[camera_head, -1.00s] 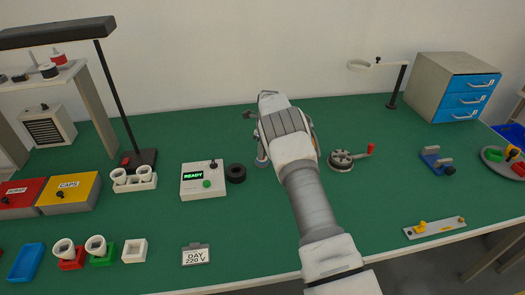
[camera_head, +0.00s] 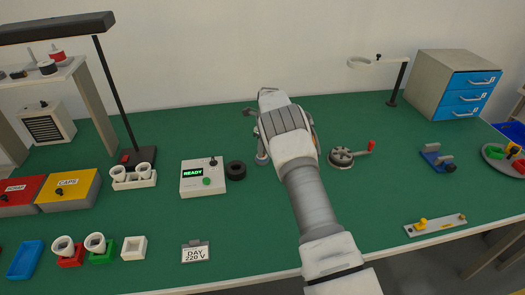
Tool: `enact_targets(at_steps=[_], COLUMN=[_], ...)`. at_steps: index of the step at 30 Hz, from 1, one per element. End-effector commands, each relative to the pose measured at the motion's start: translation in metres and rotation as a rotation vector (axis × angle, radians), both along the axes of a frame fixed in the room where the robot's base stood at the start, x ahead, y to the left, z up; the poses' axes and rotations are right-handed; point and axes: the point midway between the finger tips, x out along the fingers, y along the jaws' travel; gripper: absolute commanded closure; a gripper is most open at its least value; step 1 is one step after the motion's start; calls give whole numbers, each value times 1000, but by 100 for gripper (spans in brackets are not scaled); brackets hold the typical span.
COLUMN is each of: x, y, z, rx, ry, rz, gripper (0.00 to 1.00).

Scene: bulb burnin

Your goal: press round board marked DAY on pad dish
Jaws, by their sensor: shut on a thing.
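My gripper (camera_head: 262,156) is over the middle of the green table, mostly hidden behind my own wrist and forearm. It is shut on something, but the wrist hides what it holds. A small pale end shows below the left side of the wrist, close to the table; I cannot tell whether it touches. No round board marked DAY and no pad dish can be made out. A flat card reading "DAY 220 V" (camera_head: 195,252) lies at the front of the table.
A white box showing READY (camera_head: 200,190) and a black ring (camera_head: 236,170) stand left of my gripper. A round device with a red-knobbed crank (camera_head: 343,157) stands to its right. White cups in red and green holders (camera_head: 99,257) are front left. The front middle table is clear.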

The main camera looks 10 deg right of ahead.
Motion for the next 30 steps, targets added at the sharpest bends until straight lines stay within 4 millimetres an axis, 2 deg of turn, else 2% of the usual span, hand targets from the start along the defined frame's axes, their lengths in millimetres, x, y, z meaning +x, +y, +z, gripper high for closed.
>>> enact_targets(at_steps=[30], x=[0], y=[0], z=[-10], rx=[0], ry=[0], rz=[0], gripper=[100])
